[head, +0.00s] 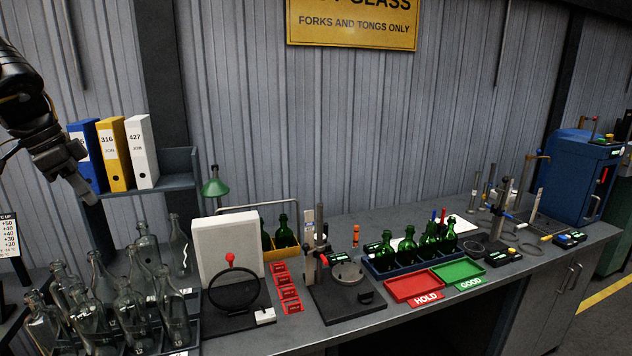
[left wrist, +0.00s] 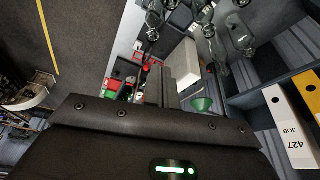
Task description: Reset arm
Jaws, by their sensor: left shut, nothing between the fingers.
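My left gripper (head: 84,192) shows at the left edge of the head view, raised in front of the binder shelf and above the clear bottles. Its fingers are closed together with nothing between them. In the left wrist view its dark body fills the bottom and the closed fingers (left wrist: 167,88) point away over the bench. My right gripper is in neither view.
Binders (head: 112,153) stand on a wall shelf (head: 178,182) close to my left gripper. Several clear bottles (head: 128,305) stand below it. The bench holds a white panel (head: 226,243), a gauge stand (head: 345,290), green bottles (head: 407,250), a red tray (head: 414,287) and a green tray (head: 458,272).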

